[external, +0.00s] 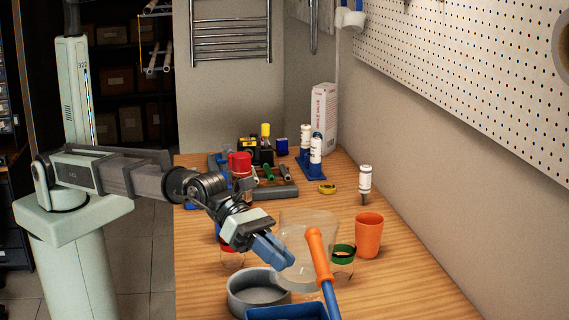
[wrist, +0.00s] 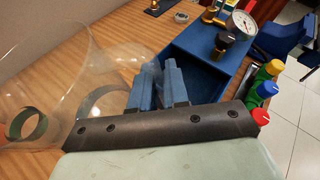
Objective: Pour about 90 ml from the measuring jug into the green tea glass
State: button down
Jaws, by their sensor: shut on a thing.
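The clear measuring jug (external: 306,232) is held above the bench, and my gripper (external: 288,258) is shut on its handle side. In the wrist view my blue fingers (wrist: 158,85) close on a clear part of the jug, whose see-through body (wrist: 55,65) fills the left. The jug looks close to upright; I cannot make out the liquid in it. The green tea glass (external: 343,266), clear with a green band at its rim, stands on the bench just right of the jug. Its green ring (wrist: 38,127) shows through the jug in the wrist view.
An orange cup (external: 368,238) stands behind the green glass. A red-banded glass (external: 232,261) and a grey round dish (external: 236,300) are to the left. A blue bin (wrist: 190,65) is close by. An orange-handled tool (external: 319,255) rises in front.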

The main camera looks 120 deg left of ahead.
aim_at(284, 219)
jog(key=shift+a+r+n+h, duration=0.3)
jog(key=shift+a+r+n, duration=0.25)
jog(key=shift+r, duration=0.2)
jog(key=a+r+n, duration=0.1)
jog(key=a+r+n+h, duration=0.1)
jog(key=a, duration=0.1)
jog(key=shift+w+a+r+h, duration=0.15)
jog(key=shift+a+h, duration=0.15)
jog(key=shift+a+r+n+t+h+b, duration=0.1)
jog(key=shift+a+r+n+t+h, duration=0.2)
jog(key=shift+a+n, duration=0.35)
jog(key=shift+a+r+n+t+h+b, duration=0.15)
jog(key=shift+a+n+h, duration=0.2)
jog(key=shift+a+n, duration=0.25)
jog(key=shift+a+r+n+t+h+b, duration=0.15)
jog(key=shift+a+r+n+h, duration=0.15)
jog(key=shift+a+n, duration=0.35)
jog(key=shift+w+a, duration=0.1)
jog(key=shift+a, duration=0.35)
jog(key=shift+a+r+n+t+h+b, duration=0.15)
jog(key=shift+a+n+t+h+b, duration=0.25)
jog(key=shift+a+n, duration=0.3)
jog(key=shift+a+b, duration=0.3)
jog(key=shift+b, duration=0.5)
jog(key=shift+a+r+n+b, duration=0.3)
jog(key=shift+a+n+b, duration=0.05)
jog(key=shift+a+b, duration=0.2)
